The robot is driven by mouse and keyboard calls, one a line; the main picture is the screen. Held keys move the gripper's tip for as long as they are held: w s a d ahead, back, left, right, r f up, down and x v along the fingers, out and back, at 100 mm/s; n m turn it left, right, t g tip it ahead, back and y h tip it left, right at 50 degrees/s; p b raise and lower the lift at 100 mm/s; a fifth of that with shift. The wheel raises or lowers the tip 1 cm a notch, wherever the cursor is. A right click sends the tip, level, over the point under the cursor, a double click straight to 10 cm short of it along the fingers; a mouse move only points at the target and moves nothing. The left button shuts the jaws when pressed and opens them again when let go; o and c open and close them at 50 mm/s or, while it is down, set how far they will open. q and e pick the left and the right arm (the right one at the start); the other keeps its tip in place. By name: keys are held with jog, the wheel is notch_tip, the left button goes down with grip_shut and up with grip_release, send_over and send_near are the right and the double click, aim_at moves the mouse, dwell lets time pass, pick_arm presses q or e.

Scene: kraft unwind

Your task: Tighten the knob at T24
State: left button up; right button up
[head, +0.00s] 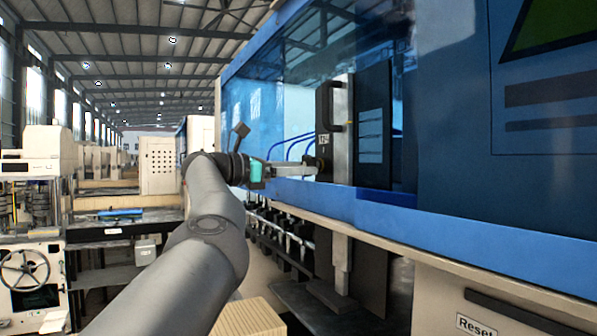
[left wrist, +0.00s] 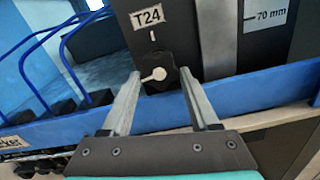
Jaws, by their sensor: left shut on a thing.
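The black T24 knob (left wrist: 158,77) sits on the dark panel, below a white label reading T24 (left wrist: 147,17). A white pointer on its face is turned to the lower left, away from the white tick mark (left wrist: 153,36) above it. In the head view my left gripper (head: 315,168) reaches the front of the dark unit, and the fingers largely cover the knob there. My right gripper is not in view.
Blue hoses (left wrist: 62,50) run left of the knob. A blue rail (head: 390,213) crosses below it. A black handle (head: 326,105) stands above, and a blue tinted cover (head: 455,110) is to the right. A row of fittings (head: 280,236) lies under the rail.

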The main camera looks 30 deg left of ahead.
pick_arm(q)
jog(key=shift+a+m+b, duration=0.15)
jog(key=shift+m+b, duration=0.15)
jog(key=shift+m, duration=1.6)
jog(key=o, duration=1)
jog(key=shift+c, duration=0.2)
jog(key=o, duration=0.4)
jog(key=shift+s, duration=0.1)
